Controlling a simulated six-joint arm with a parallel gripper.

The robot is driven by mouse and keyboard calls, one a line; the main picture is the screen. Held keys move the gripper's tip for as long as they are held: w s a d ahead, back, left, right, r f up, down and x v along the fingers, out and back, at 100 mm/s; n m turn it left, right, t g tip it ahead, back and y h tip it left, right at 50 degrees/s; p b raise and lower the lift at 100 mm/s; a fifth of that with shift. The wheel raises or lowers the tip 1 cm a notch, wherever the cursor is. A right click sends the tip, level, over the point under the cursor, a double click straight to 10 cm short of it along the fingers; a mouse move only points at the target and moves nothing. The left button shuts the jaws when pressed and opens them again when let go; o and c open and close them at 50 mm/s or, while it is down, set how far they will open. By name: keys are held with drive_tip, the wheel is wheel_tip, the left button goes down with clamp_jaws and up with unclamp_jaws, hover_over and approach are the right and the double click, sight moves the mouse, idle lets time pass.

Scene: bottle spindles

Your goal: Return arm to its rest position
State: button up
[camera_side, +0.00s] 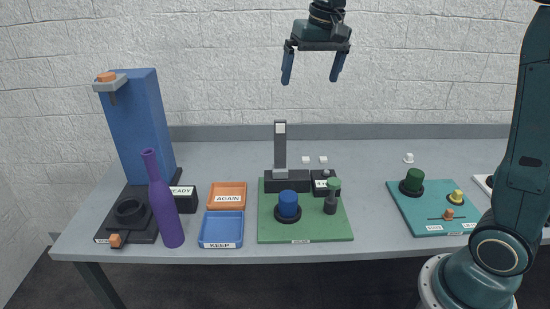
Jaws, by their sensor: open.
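My gripper (312,68) is open and empty. It hangs high above the back of the table, in front of the white brick wall, with its two blue fingers spread and pointing down. It touches nothing. My dark teal arm shows at the right edge, and its link between there and the gripper is out of the frame.
A purple bottle (163,205) stands at the left by a tall blue block (146,120). An orange AGAIN tray (227,186) and a blue KEEP tray (205,232) sit beside it. A green board (270,228) and a teal board (408,207) carry knobs.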

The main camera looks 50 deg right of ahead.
drive_tip(key=s+a+f+n+t, duration=0.1)
drive_tip(key=s+f, duration=0.1)
drive_tip(key=s, duration=0.6)
drive_tip(key=s+a+f+n+t, duration=0.1)
drive_tip(key=s+a+f+n, duration=0.1)
drive_tip(key=s, duration=0.7)
drive_tip(key=s+a+f+n+t, duration=0.1)
drive_tip(key=s+a+f, duration=0.1)
drive_tip(key=s, duration=0.6)
drive_tip(key=shift+s+a+f+n, duration=0.15)
drive_tip(key=shift+s+f+n, duration=0.1)
drive_tip(key=shift+f+n, duration=0.2)
